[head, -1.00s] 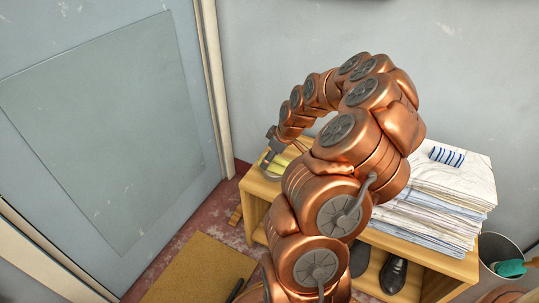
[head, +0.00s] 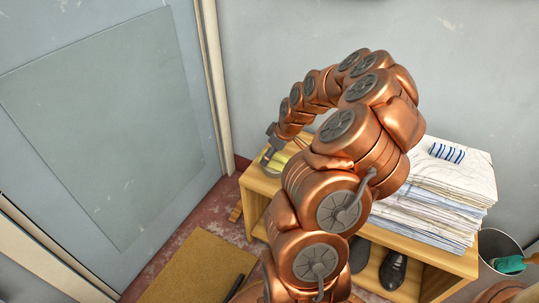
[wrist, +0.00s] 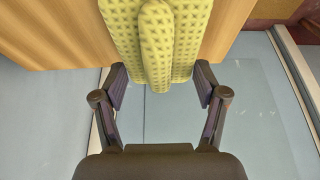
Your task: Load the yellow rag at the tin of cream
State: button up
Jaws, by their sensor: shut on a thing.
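My gripper (wrist: 160,86) has its two dark fingers on either side of the yellow rag (wrist: 156,45), shut on its near end. The rag is folded, with a dotted texture and a raised middle fold, and stretches away over the wooden surface. In the head view my gripper (head: 269,150) is at the left end of the wooden bench, and only a small yellow patch of the rag (head: 279,162) shows beside it. My arm hides much of the bench top there. I cannot make out a tin of cream in either view.
The wooden bench (head: 257,186) carries a tall stack of folded linen (head: 440,195) with a blue-striped cloth (head: 447,153) on top. Dark shoes (head: 393,270) stand on its lower shelf. A bucket (head: 497,246) is at right, a mat (head: 195,270) on the floor, a door (head: 110,130) at left.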

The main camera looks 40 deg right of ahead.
jog(key=shift+f+b, duration=0.3)
jog(key=shift+f, duration=0.15)
dwell(1.6)
jog(key=shift+r, duration=0.15)
jog(key=shift+r+p, duration=1)
jog(key=shift+r, duration=2.4)
jog(key=shift+w, duration=0.1)
jog(key=w+a+r+m, duration=0.1)
jog(key=w+a+r, duration=0.35)
jog(key=a, duration=0.65)
jog(key=w+a+r+m+h, duration=0.1)
jog(key=w+a+r, duration=0.3)
jog(key=a, duration=0.7)
jog(key=w+a+r+m, duration=0.1)
jog(key=w+a+r, duration=0.2)
jog(key=w+a, duration=0.55)
jog(key=w+a+p+v, duration=0.1)
jog(key=p+v, duration=0.9)
jog(key=p, duration=0.5)
jog(key=a+p+v, duration=0.1)
jog(key=p+v, duration=0.8)
jog(key=p, duration=0.7)
jog(key=shift+w+a+r, duration=0.25)
jog(key=shift+r, duration=0.5)
